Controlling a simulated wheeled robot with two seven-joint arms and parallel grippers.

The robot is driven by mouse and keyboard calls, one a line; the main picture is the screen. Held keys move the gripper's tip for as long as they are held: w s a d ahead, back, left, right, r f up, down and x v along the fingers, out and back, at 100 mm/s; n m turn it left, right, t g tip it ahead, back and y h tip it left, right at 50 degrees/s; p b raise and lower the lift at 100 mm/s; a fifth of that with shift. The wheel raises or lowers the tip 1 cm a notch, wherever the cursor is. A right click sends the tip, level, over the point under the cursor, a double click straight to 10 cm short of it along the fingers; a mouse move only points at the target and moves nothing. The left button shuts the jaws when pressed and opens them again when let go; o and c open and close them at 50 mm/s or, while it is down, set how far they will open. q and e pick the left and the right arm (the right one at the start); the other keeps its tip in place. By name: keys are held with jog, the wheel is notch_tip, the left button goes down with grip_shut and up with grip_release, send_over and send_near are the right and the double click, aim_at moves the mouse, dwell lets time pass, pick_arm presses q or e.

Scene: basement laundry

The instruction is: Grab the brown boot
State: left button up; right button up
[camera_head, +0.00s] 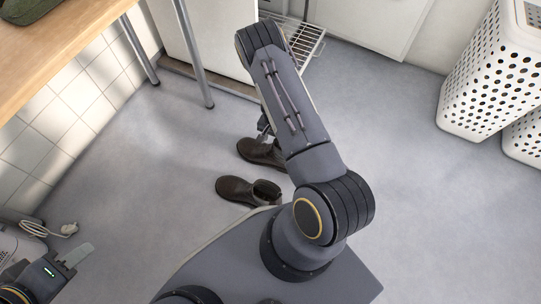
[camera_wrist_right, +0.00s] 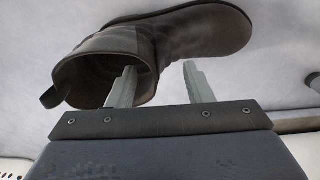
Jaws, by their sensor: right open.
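Two dark brown boots are on the grey floor in the head view. The farther brown boot (camera_head: 262,153) lies partly under my right arm; the nearer brown boot (camera_head: 247,190) lies in front of it. My right gripper (camera_head: 266,131) is mostly hidden by the arm, at the farther boot. In the right wrist view my right gripper (camera_wrist_right: 158,85) is open, with a boot (camera_wrist_right: 195,32) close at its fingertips. The left finger overlaps the boot's opening and the right finger is outside the shaft; contact is unclear. My left gripper (camera_head: 75,258) is at the lower left, away from the boots.
A wooden table (camera_head: 62,47) with metal legs stands at the upper left. A wire rack (camera_head: 303,42) is beyond my right arm. White perforated baskets (camera_head: 490,75) stand at the right. A white cable (camera_head: 48,229) is near my left gripper. The floor right of my arm is clear.

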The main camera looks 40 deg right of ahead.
aim_at(267, 148)
notch_tip(267, 148, down, 2)
jog(key=shift+f, duration=0.25)
jog(key=shift+r, duration=0.1)
grip_shut()
dwell(1.1)
